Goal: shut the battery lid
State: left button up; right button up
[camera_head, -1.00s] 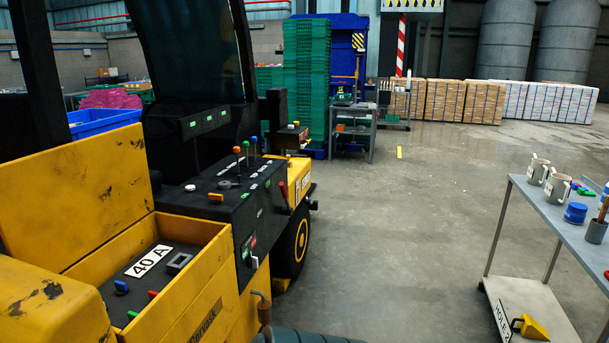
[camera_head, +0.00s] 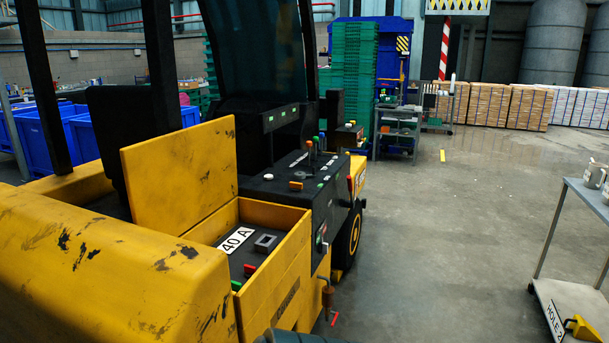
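The battery lid (camera_head: 181,172) is a yellow panel standing upright, open, at the back-left edge of the battery compartment (camera_head: 284,290) on the yellow forklift. Inside the compartment are a black top with a white "40 A" label (camera_head: 236,240), a grey rectangular socket (camera_head: 265,242), a red piece (camera_head: 250,269) and a green piece (camera_head: 236,285). Neither of my grippers is in view.
The forklift's scuffed yellow body (camera_head: 120,260) fills the lower left. Its black control console (camera_head: 300,178) with coloured levers lies beyond the compartment. A grey cart (camera_head: 590,200) stands at the right edge. The concrete floor between is clear.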

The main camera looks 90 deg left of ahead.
aim_at(174, 181)
jog(key=k+j+u, duration=0.1)
jog(key=k+u, duration=0.15)
jog(key=k, duration=0.15)
jog(key=k+j+u, duration=0.2)
jog(key=k, duration=0.2)
jog(key=k+j+u, duration=0.25)
jog(key=k, duration=0.15)
jog(key=k+j+u, duration=0.15)
jog(key=j, duration=0.2)
jog(key=k+j+u, duration=0.15)
jog(key=j, duration=0.2)
jog(key=k+j+u, duration=0.15)
jog(key=j, duration=0.2)
jog(key=k+j+u, duration=0.15)
jog(key=j, duration=0.25)
jog(key=k+j+u, duration=0.15)
jog(key=j, duration=0.25)
jog(key=j+u, duration=0.2)
jog(key=j, duration=0.95)
jog(key=j+u, duration=0.15)
jog(key=u, duration=0.6)
